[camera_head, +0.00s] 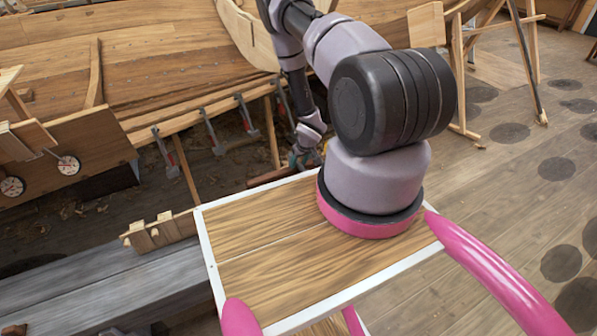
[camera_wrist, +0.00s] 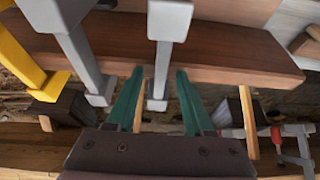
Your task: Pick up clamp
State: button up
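A grey metal clamp (camera_wrist: 163,65) hangs on the edge of a brown plank in the wrist view. Its bar shows in the gap between the two green fingers of my gripper (camera_wrist: 160,75). The fingers are apart, with a gap on both sides of the bar; I cannot tell how deep the bar sits between them. In the head view, my gripper (camera_head: 305,157) is small and partly hidden low beside the hull. Several similar clamps, such as this clamp (camera_head: 212,132), hang along the plank to its left.
The brown plank (camera_wrist: 225,50) runs across the wrist view. Another grey clamp (camera_wrist: 82,55) and a yellow bar (camera_wrist: 22,62) are close on the left. A clamp with a red part (camera_wrist: 277,137) is at the right. Open floor (camera_head: 510,190) lies right in the head view.

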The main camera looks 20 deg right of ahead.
grip_shut()
dwell(1.3)
